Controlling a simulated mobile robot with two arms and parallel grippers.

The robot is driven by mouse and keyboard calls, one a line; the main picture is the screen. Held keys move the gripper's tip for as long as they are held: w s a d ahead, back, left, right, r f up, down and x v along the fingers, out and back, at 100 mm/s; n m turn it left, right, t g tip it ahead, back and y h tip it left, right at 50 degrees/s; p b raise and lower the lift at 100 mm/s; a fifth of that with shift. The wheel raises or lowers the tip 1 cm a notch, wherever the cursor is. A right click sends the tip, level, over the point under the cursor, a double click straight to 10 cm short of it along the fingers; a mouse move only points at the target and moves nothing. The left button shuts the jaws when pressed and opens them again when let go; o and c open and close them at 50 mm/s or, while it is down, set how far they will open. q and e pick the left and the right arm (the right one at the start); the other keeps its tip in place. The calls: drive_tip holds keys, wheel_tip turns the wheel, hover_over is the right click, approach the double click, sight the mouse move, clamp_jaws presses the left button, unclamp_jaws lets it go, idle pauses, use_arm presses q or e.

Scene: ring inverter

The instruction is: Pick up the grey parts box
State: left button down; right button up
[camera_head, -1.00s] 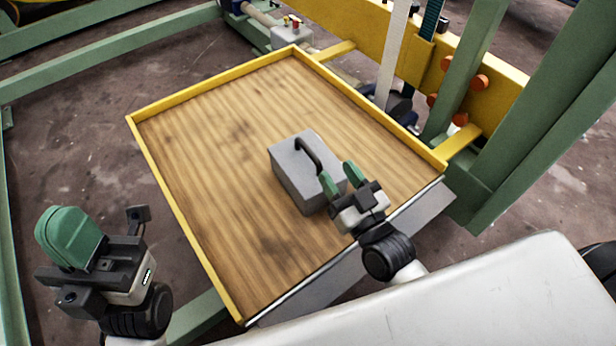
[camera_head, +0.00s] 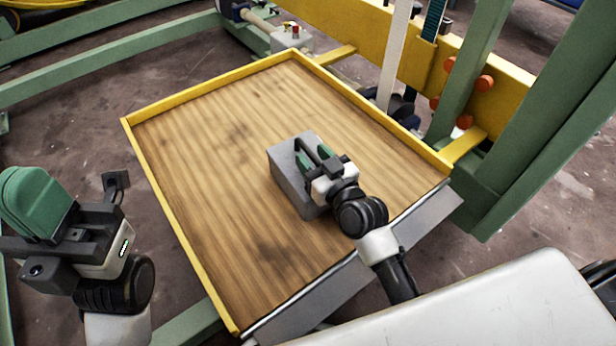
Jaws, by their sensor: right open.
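The grey parts box (camera_head: 287,181) sits on the wooden board of the yellow-rimmed tray (camera_head: 190,180), right of its middle. A dark carry handle stands on its lid. My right gripper (camera_head: 314,158) is over the box with its two green-padded fingers apart. The handle appears to lie between them, and the gripper hides part of the handle and the lid's right side. I cannot tell whether the fingers touch the handle. My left gripper (camera_head: 78,200) is open and empty at the lower left, outside the tray.
Green frame beams (camera_head: 110,58) run behind and left of the tray. A yellow beam (camera_head: 500,90) with orange knobs and a thick green post (camera_head: 535,150) stand at the right. A white surface (camera_head: 480,310) fills the lower right. The board around the box is clear.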

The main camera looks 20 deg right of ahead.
drive_tip(key=shift+w, duration=0.25)
clamp_jaws()
idle(1.2)
drive_tip(key=shift+r, duration=0.2)
